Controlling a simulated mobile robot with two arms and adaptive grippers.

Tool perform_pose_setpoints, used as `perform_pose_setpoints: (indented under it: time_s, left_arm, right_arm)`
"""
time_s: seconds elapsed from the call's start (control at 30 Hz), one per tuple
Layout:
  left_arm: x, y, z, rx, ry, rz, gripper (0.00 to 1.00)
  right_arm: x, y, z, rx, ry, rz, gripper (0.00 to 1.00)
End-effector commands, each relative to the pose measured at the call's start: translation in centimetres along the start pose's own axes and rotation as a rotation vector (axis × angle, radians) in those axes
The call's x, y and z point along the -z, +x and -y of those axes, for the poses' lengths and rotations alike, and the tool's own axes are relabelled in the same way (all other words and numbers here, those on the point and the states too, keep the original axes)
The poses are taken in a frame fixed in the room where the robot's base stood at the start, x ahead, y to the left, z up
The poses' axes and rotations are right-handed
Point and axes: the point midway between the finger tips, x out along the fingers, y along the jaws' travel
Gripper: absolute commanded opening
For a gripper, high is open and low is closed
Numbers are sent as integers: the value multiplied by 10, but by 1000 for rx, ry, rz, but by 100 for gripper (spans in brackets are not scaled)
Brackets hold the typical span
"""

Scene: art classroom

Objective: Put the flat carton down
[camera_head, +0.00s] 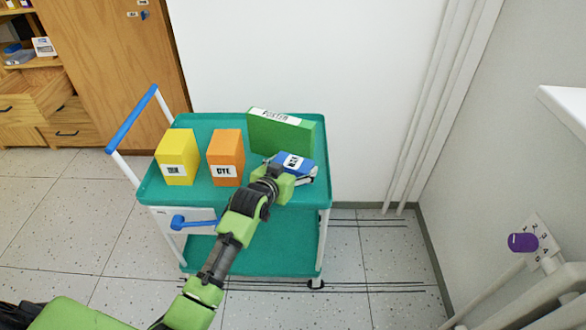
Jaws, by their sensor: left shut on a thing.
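A blue flat carton (303,169) with a white label is at the right front of the teal trolley's top tray (228,197). My left gripper (291,178) is shut on it. The gripper and wrist cover part of the carton. The carton looks close over the tray or on it; I cannot tell whether it touches. My right gripper is not in view.
A green box (281,134) stands just behind the blue carton. An orange box (225,158) and a yellow box (176,157) stand to its left. Bare tray shows between them. A radiator with a purple knob (522,242) is at the right.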

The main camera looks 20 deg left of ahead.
Motion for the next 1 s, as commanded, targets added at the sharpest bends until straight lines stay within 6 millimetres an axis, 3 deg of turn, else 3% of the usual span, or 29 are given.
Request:
perform_pose_setpoints:
  time_s: [0.37,0.4,0.43,0.9,1.0]
  left_arm:
    - [-3,1,0,0,0,-1,47]
    - [-3,1,0,0,0,1,86]
    - [-3,1,0,0,0,1,93]
    - [0,-5,0,0,0,1,93]
    - [0,-16,0,0,1,2,93]
  right_arm:
    - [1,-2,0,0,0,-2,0]
    - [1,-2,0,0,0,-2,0]
    - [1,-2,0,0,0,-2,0]
    - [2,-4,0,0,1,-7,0]
    - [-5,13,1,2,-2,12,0]
